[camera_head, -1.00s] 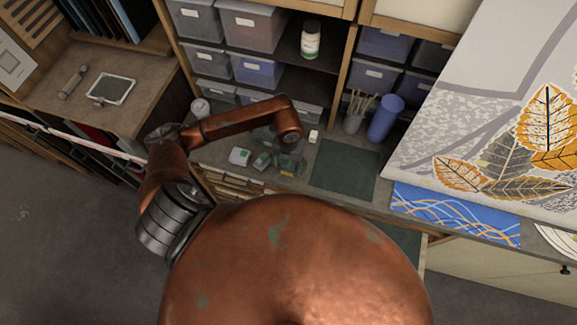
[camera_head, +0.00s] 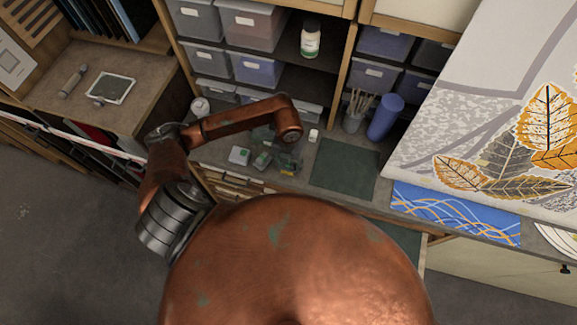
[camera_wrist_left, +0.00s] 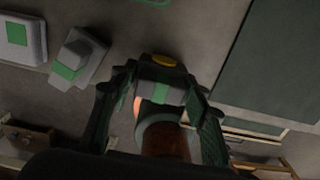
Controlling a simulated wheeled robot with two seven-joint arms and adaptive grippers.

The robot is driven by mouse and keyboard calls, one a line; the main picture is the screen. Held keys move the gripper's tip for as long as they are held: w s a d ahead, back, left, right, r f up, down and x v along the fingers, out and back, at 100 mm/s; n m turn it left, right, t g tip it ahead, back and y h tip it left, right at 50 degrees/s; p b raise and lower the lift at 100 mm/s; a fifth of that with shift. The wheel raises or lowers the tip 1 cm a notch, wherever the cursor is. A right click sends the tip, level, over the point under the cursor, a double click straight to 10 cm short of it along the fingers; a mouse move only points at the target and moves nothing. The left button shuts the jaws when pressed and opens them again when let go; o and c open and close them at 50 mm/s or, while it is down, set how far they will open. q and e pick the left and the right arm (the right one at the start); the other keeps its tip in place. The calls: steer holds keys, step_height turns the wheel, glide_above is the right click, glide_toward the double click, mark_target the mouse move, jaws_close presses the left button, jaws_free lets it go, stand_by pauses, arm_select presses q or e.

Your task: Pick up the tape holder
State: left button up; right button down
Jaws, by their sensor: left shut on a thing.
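In the left wrist view, a small grey block with a green band and a yellow-orange part, which looks like the tape holder (camera_wrist_left: 160,92), sits between the two dark green fingers of my left gripper (camera_wrist_left: 160,84). The fingers are shut on its sides. In the head view, my left gripper is small and dim under the end of the copper-coloured arm, over the desk, and a spot of yellow shows by it. I cannot tell whether the held block touches the desk. My right gripper is not in view.
Two grey pieces with green patches, a box (camera_wrist_left: 20,38) and an angular block (camera_wrist_left: 78,57), lie left of the gripper. A dark green mat (camera_head: 345,167) lies to its right. A brush cup (camera_head: 356,110) and blue cylinder (camera_head: 385,118) stand behind. Shelves with bins line the back.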

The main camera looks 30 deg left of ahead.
arm_select(q)
steer(key=shift+r, duration=0.1)
steer(key=shift+w+r+b, duration=0.1)
steer(key=shift+r+b, duration=0.45)
steer(key=shift+r, duration=0.05)
steer(key=s+d+r+b, duration=0.1)
steer(key=s+d+r, duration=0.2)
steer(key=s+r, duration=0.2)
steer(key=s+d+r+b, duration=0.2)
steer(key=s+r, duration=0.4)
steer(key=s, duration=0.2)
steer(key=shift+d+r+b, duration=0.3)
steer(key=shift+d, duration=0.1)
steer(key=o, duration=0.7)
steer(key=c, duration=0.5)
